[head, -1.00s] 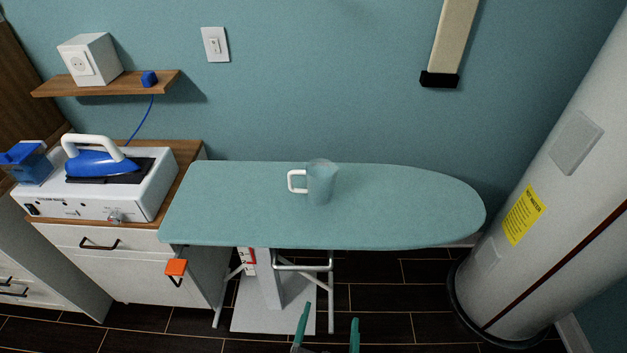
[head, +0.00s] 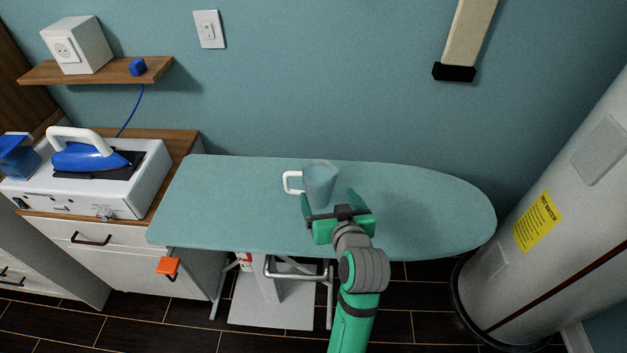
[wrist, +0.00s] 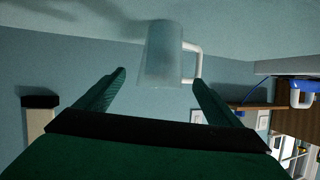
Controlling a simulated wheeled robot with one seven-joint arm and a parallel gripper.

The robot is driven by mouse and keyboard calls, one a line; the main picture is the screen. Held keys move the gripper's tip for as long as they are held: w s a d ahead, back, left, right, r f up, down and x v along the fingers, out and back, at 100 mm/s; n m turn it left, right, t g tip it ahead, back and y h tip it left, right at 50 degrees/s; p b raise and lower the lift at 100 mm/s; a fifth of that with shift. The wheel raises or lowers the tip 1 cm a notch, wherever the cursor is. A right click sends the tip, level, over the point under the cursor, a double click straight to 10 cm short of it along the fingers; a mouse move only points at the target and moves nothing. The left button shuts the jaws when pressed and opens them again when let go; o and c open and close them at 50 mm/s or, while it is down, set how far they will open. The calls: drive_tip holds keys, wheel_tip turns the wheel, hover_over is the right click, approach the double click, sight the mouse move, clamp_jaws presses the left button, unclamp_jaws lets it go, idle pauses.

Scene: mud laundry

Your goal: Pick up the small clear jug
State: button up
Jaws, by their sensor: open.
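The small clear jug (head: 319,182) stands upright on the teal ironing board (head: 230,200), with its white handle pointing left in the head view. My gripper (head: 332,204) is open just in front of the jug, low over the board. In the wrist view the jug (wrist: 162,55) appears upside down, ahead of and between my two green fingers (wrist: 160,90), with the white handle on the right side. The fingertips look near its rim end in that picture; contact cannot be made out. The jug's lower front is partly hidden by my gripper in the head view.
A blue iron (head: 88,156) sits on a white steam station (head: 120,188) on the cabinet at left. A white water heater (head: 560,220) stands at right. A wooden shelf (head: 100,72) holds a white box (head: 77,46). The board's right half is clear.

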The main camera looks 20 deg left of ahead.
sight(321, 188)
drive_tip(key=shift+w+a, duration=0.2)
drive_tip(key=shift+w, duration=0.15)
drive_tip(key=x, duration=0.5)
drive_tip(key=shift+s+a, duration=0.25)
drive_tip(key=shift+a, duration=0.1)
drive_tip(key=shift+x, duration=2.7)
drive_tip(key=c, duration=1.6)
